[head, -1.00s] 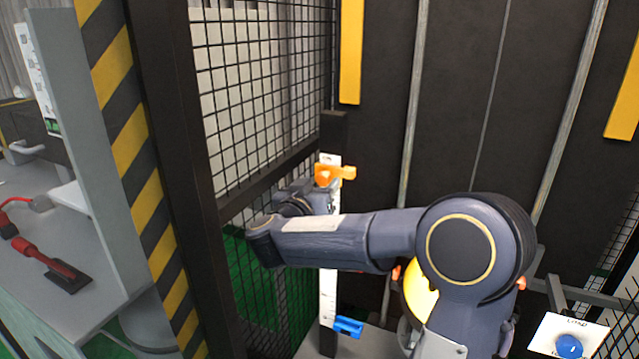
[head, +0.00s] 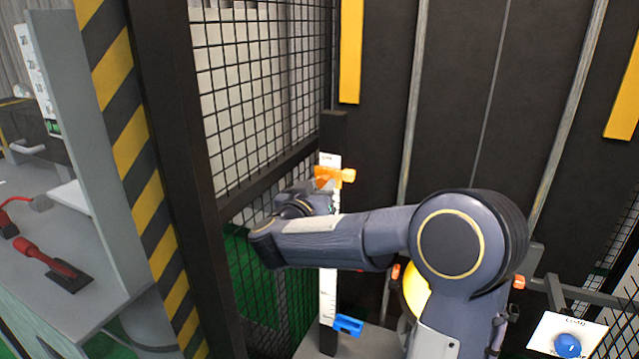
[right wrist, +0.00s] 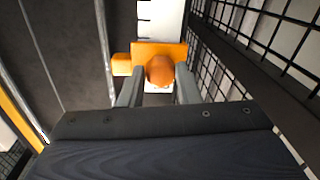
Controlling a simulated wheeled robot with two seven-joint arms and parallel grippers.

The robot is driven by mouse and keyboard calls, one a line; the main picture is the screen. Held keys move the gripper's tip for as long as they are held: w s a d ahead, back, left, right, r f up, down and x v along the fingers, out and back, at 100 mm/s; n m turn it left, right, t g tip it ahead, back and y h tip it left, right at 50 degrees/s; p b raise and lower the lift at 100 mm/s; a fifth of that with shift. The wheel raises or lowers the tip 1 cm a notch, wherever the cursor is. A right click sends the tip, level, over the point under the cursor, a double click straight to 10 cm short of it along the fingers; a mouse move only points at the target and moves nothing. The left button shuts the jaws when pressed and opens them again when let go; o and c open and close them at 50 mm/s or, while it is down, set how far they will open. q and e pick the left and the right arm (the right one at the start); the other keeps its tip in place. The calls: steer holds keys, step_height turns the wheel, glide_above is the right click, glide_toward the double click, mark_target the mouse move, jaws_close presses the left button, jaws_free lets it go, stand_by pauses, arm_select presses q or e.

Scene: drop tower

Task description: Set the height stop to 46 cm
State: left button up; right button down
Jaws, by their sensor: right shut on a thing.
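The height stop is an orange slider (head: 335,176) high on a white scale strip (head: 328,297) on a dark post. The scale's numbers are too small to read. My right gripper (right wrist: 159,84) is shut on the slider's round orange knob (right wrist: 160,69), one finger on each side in the right wrist view. In the head view my right arm hides the fingers and the scale's middle. A blue clip (head: 348,325) sits low on the strip. My left gripper does not show.
A black mesh fence (head: 262,80) stands close left of the post. Dark panels with yellow bars (head: 350,50) stand behind. At the lower right is a white label plate with a blue button (head: 567,345). A red-handled tool (head: 55,267) lies on a grey bench at left.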

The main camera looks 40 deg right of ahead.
steer(key=shift+f, duration=0.1)
steer(key=c, duration=1.1)
jaws_free()
steer(key=shift+o, duration=0.2)
steer(key=b+v, duration=0.1)
steer(key=v, duration=0.6)
steer(key=shift+s+a, duration=0.2)
steer(key=shift+a, duration=0.15)
